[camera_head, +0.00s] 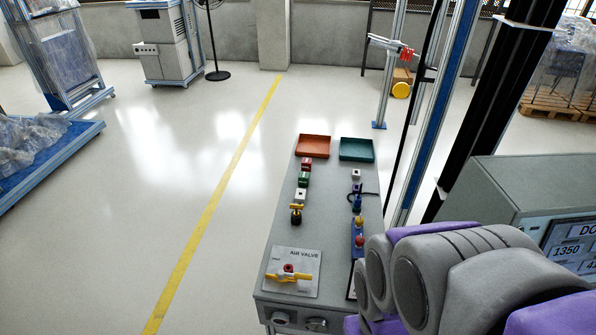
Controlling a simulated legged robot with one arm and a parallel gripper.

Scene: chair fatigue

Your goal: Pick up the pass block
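Several small blocks stand in a row on the left part of a narrow grey table. They include a red block (307,163), a green block (303,179) and a white block (300,195). Their labels are too small to read, so I cannot tell for certain which is the pass block. A separate white block (356,174) is on the right side. An orange-red tray (313,156) and a green tray (356,160) lie at the far end. My grey and purple arm fills the lower right. I do not see my gripper fingers.
The grey table (335,225) has an air valve plate (291,272) with a yellow handle at its near end. Red and yellow knobs and a dark clamp-like part line its right side. A grey cabinet with a screen (572,240) stands right. Open floor lies left.

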